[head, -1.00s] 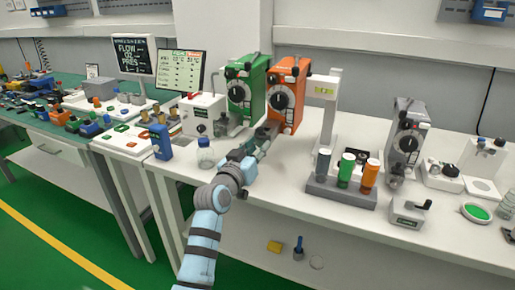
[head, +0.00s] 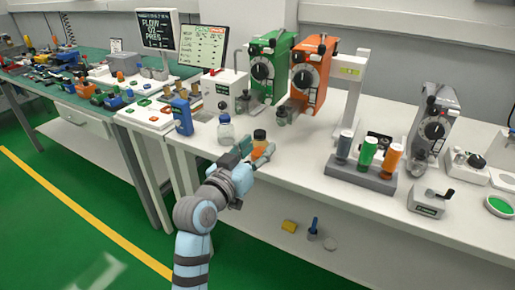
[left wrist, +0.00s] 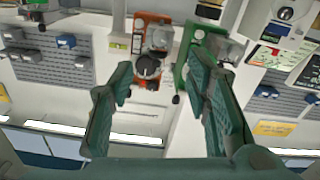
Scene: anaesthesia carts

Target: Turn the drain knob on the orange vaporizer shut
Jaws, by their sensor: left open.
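The orange vaporizer (head: 322,72) stands upright at the back of the white bench, right of the green vaporizer (head: 281,75). Its black dial faces front, and a grey drain fitting (head: 286,113) juts from its lower front. I cannot tell how far its knob is turned. My left gripper (head: 257,153) is open and empty near the bench's front edge, well short of the orange vaporizer. In the left wrist view, the orange vaporizer (left wrist: 140,22) shows upside down between the spread fingers (left wrist: 166,90). The green vaporizer (left wrist: 181,72) is beside it there. My right gripper is not in view.
An amber jar with a black lid (head: 259,138) stands just behind my left gripper, and a clear bottle (head: 226,131) to its left. A rack of coloured bottles (head: 360,177) and a grey vaporizer (head: 433,125) stand to the right. Bare bench lies before the orange vaporizer.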

